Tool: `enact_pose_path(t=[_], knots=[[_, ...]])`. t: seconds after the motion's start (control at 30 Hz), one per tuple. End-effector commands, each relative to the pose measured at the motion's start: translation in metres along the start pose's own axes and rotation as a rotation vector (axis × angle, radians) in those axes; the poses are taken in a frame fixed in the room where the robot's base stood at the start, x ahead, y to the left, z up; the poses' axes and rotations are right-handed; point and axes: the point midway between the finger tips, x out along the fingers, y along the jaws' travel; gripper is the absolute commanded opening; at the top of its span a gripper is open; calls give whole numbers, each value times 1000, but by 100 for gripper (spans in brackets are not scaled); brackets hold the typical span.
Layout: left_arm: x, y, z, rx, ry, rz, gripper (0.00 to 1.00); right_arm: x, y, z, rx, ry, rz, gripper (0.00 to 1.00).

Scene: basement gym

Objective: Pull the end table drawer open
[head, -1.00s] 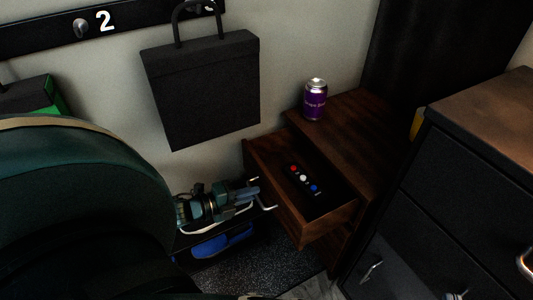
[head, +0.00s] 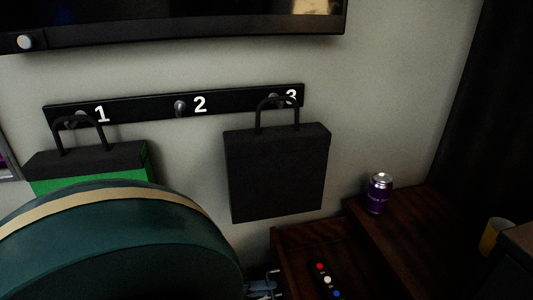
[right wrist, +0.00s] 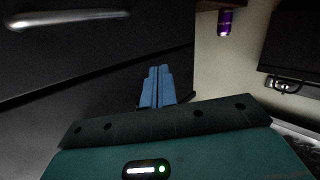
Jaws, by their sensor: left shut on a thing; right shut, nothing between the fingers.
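The end table (head: 420,228) is dark brown wood at the lower right of the head view. Its drawer (head: 298,244) stands out from the table, open, with a dark remote with coloured buttons (head: 328,281) inside. My left gripper (head: 266,286) shows only in part at the bottom edge, at the drawer's front left side. It is shut on the drawer handle, which is mostly cut off by the frame. My right gripper (right wrist: 157,86) has blue fingers, closed together and empty, in front of a dark cabinet in the right wrist view.
A purple can (head: 379,196) stands on the end table. A black bag (head: 277,175) hangs on the wall above the drawer. A yellow cup (head: 493,237) is at the right. The dark cabinet (right wrist: 110,50) with a silver handle fills the left of the right wrist view.

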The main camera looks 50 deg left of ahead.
Motion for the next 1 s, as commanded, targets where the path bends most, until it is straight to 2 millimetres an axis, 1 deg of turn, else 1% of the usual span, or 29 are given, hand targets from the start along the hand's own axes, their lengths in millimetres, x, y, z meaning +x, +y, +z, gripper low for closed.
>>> enact_pose_path(t=[0.03,0.07,0.3,0.53,0.67,0.77,1.0], knots=[[0,0,1,1,-1,0,0,0,0,0,0,0,0,0],[0,0,1,1,-1,1,13,0,0,0,0,0,0,0],[0,0,0,1,-1,0,32,0,0,0,1,0,0,0],[0,0,0,0,-1,1,32,0,0,0,1,0,0,0],[-9,0,0,0,-2,3,32,-1,0,-2,4,-7,-2,0],[-25,-1,0,-1,-2,5,32,-2,0,-2,10,-32,-6,0],[-80,-1,0,-2,-3,6,32,-6,2,-2,39,-114,-8,0]])
